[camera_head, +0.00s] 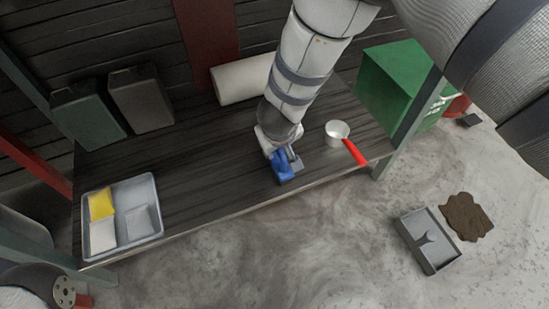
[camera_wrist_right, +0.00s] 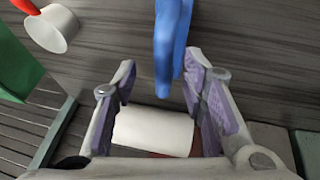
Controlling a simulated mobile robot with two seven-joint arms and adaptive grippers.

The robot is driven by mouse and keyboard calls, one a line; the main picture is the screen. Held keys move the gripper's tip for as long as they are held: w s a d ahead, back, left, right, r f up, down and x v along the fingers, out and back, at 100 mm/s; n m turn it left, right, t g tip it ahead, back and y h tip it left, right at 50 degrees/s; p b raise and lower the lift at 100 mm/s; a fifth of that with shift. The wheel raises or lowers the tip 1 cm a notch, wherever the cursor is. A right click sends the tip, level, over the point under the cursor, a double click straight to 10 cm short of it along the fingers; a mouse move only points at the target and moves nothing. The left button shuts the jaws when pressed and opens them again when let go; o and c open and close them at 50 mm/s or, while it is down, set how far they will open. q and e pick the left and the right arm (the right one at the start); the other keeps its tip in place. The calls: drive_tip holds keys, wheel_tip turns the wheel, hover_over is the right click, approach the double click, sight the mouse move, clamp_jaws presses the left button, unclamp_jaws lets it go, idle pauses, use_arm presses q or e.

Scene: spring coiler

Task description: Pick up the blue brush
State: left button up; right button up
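The blue brush (camera_head: 283,166) is at the front edge of the dark wooden bench (camera_head: 220,180), partly hidden by my right gripper (camera_head: 277,143). Its blue handle also shows at the top of the right wrist view (camera_wrist_right: 172,45). There my right gripper (camera_wrist_right: 160,72) is open, its purple-padded fingers spread apart. The handle reaches between the fingertips, nearer the right-hand finger, with a clear gap to the left-hand one. Whether the right-hand finger touches it I cannot tell.
A white pot (camera_head: 337,131) with a red handle stands right of the brush. A white roll (camera_head: 242,80) lies behind. A divided tray (camera_head: 151,190) with yellow and white pieces is at the bench's left. Two dark bins (camera_head: 141,99) stand at the back. The bench between tray and brush is clear.

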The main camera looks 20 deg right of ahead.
drive_tip(key=x, duration=0.1)
drive_tip(key=b+x, duration=0.1)
drive_tip(key=x, duration=0.1)
drive_tip(key=shift+a+f, duration=0.2)
drive_tip(key=shift+f, duration=0.25)
drive_tip(key=shift+w, duration=0.2)
drive_tip(key=shift+r, duration=0.1)
clamp_jaws()
drive_tip(key=shift+r, duration=0.15)
